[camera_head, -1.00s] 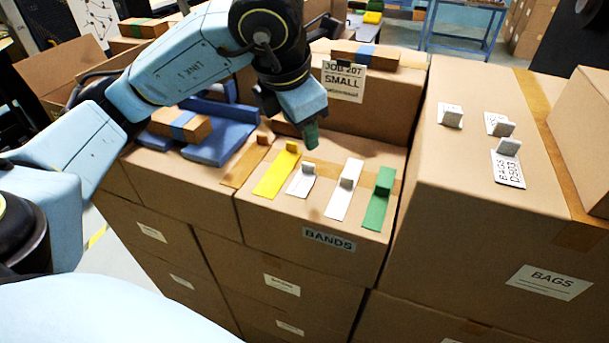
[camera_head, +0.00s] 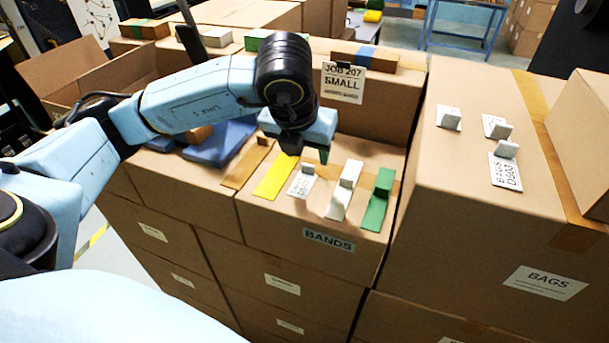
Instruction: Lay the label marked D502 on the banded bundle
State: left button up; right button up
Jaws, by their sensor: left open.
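My left gripper (camera_head: 307,153) is open, pointing down just above the far end of the yellow strip (camera_head: 273,178) on the BANDS box. Nothing shows between its fingers. Tabbed labels stand on the BAGS box at the right: one at the left (camera_head: 449,118), one behind (camera_head: 496,127), and a front one reading BAGS D503 (camera_head: 505,172). I cannot read D502 on any label. A brown bundle (camera_head: 197,134) lies on the blue tray, mostly hidden by my left arm. Another bundle with a blue band (camera_head: 365,58) lies on the JOB 207 box. My right gripper is not in view.
The BANDS box (camera_head: 300,255) also carries a tan strip (camera_head: 246,166), two white strips (camera_head: 301,184) (camera_head: 343,196) and a green strip (camera_head: 377,205). The blue tray (camera_head: 215,152) is left of it. The taller JOB 207 box (camera_head: 385,110) stands behind.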

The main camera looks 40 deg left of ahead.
aim_at(302, 180)
pick_arm(q)
jog(key=x, duration=0.1)
jog(key=p+x, duration=0.1)
jog(key=x, duration=0.3)
jog(key=shift+s+a+p, duration=0.1)
jog(key=shift+a+p, duration=0.25)
jog(key=shift+p, duration=0.05)
jog(key=shift+f, duration=0.2)
grip_shut()
